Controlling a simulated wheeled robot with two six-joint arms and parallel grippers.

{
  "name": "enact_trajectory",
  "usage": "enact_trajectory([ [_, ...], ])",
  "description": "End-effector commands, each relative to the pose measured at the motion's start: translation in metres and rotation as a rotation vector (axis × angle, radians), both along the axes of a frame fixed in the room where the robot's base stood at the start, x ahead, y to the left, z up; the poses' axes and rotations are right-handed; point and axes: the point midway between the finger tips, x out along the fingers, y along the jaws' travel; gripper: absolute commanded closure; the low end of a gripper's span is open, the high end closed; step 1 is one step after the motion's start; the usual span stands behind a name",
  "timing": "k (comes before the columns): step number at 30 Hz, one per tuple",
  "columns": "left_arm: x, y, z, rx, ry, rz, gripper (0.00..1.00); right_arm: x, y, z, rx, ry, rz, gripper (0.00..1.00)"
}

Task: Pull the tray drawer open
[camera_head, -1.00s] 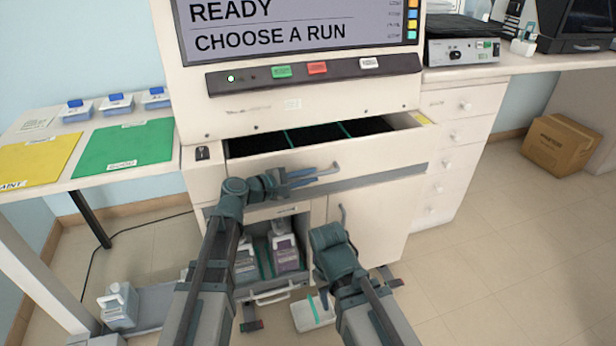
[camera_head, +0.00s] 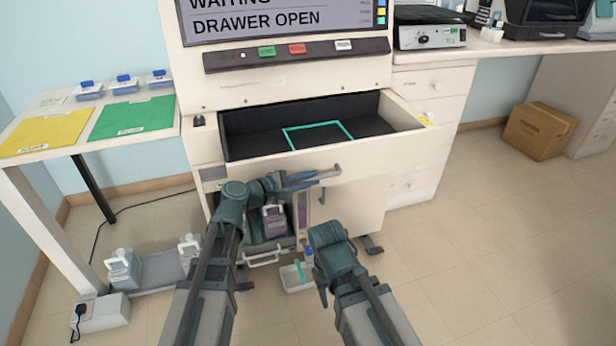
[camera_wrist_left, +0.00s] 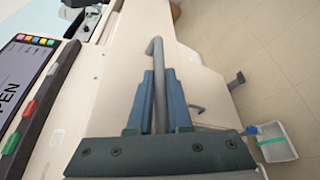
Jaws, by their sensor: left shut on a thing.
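The tray drawer (camera_head: 375,158) of the white machine stands well open, with a dark inside and a teal rectangular outline (camera_head: 318,125) on its floor. My left gripper (camera_head: 318,176) is at the drawer's front, shut on the grey bar handle (camera_head: 337,171). In the left wrist view the handle (camera_wrist_left: 158,60) runs between the two blue fingers (camera_wrist_left: 160,100). My right arm (camera_head: 335,255) is low in front of the machine; its fingers are mostly hidden, so their state does not show.
The machine's screen (camera_head: 280,18) reads "WAITING, DRAWER OPEN". Below the drawer, an open cupboard holds bottles (camera_head: 274,222). A white tray with a teal stripe (camera_head: 296,277) lies on the floor. A side table with yellow (camera_head: 45,132) and green mats (camera_head: 132,117) stands left.

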Motion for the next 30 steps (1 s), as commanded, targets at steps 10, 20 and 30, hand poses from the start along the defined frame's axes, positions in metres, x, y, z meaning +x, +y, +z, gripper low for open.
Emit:
enact_trajectory([
  [10,-0.001,0.000,0.000,0.000,0.000,0.001,1.00,0.000,0.000,0.000,0.000,0.000,0.000,0.50],
  [20,-0.001,0.000,0.000,-0.001,0.000,0.002,0.53,0.000,0.000,0.000,0.000,0.000,0.000,0.50],
  [30,-0.015,0.018,0.007,-0.001,0.000,0.004,0.53,0.000,0.000,0.007,0.001,0.000,0.000,0.50],
])
